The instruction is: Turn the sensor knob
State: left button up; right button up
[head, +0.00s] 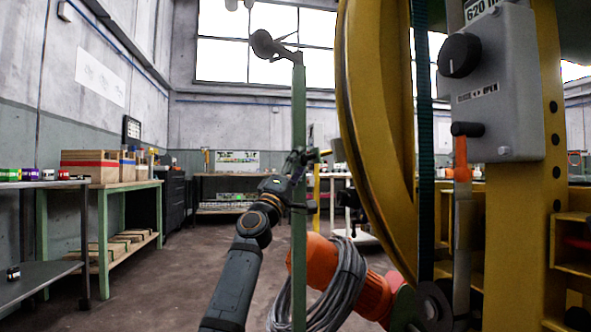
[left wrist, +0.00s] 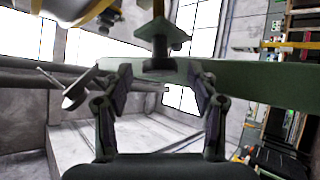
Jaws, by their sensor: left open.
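A black round knob (head: 460,55) sits on the grey box (head: 505,90) at the upper right of the head view. I cannot tell whether it is the sensor knob. A green post (head: 299,110) stands in the middle, with a dark device (head: 272,45) on top. My left gripper (head: 310,158) is at mid-height of the post, partly hidden by it. In the left wrist view the open fingers (left wrist: 160,88) stand either side of a dark green bracket with a stem (left wrist: 159,40), against the green bar (left wrist: 255,84). Contact cannot be told. My right gripper is out of view.
A large yellow ring (head: 365,130) and yellow frame fill the right side. A lever with an orange handle (head: 461,160) hangs below the grey box. An orange machine part with coiled grey cable (head: 325,290) lies low behind the post. Benches stand left; the floor between is clear.

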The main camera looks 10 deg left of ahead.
pick_arm(q)
jog(key=v, duration=1.2)
jog(key=shift+f, duration=0.15)
